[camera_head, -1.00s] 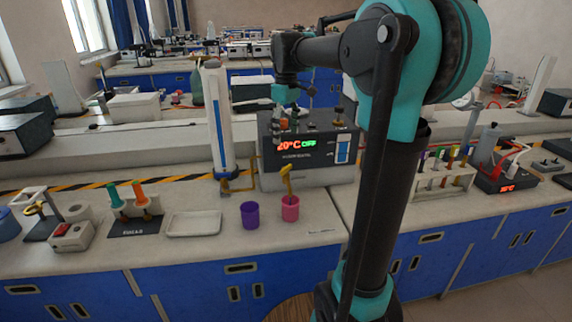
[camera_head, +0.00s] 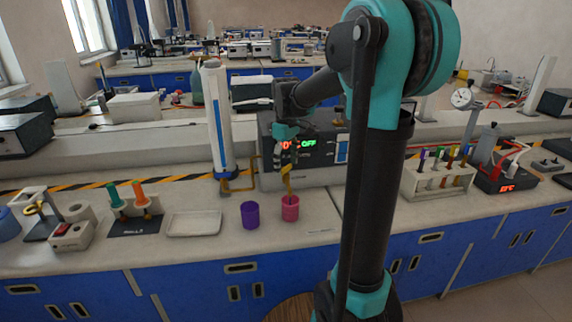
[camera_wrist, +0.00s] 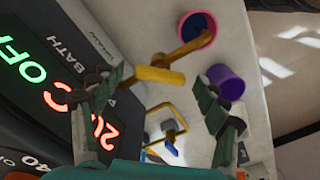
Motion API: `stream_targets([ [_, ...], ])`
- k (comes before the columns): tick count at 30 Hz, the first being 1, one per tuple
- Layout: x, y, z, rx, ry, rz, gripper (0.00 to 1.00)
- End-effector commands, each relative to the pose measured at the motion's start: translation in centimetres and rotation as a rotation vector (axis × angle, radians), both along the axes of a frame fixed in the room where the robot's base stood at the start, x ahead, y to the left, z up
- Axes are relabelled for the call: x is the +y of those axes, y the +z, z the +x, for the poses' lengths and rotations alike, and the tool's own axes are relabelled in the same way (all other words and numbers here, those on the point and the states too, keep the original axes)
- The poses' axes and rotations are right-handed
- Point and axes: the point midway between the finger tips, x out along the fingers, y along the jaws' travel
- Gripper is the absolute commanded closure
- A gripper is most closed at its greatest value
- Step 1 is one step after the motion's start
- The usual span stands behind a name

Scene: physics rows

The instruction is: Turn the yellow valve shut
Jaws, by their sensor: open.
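The yellow valve (camera_head: 286,170) stands on the front of the bath unit, above a pink cup (camera_head: 290,208). In the wrist view its yellow handle bar (camera_wrist: 160,75) lies crosswise, with a brass spout leading to the pink cup (camera_wrist: 198,28). My gripper (camera_head: 287,155) is just above the valve in the head view and points down. In the wrist view my gripper (camera_wrist: 158,88) is open and empty, with the handle showing between the fingertips. I cannot tell whether they touch it. My gripper hides part of the bath display.
A purple cup (camera_head: 250,214) stands left of the pink cup. A tall white column (camera_head: 217,120) with brass pipework and a blue handle (camera_wrist: 170,147) stands close by. The bath unit (camera_head: 330,177) is directly behind. A white tray (camera_head: 194,224) lies to the left.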

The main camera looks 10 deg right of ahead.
Motion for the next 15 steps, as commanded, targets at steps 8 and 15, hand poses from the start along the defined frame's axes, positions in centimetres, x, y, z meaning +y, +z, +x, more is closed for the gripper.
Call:
stream_targets([
  [8, 0.0, 0.03, 0.0, 0.0, 0.0, 0.0, 0.53],
  [15, 0.0, 0.04, 0.0, 0.0, 0.0, 0.0, 0.76],
])
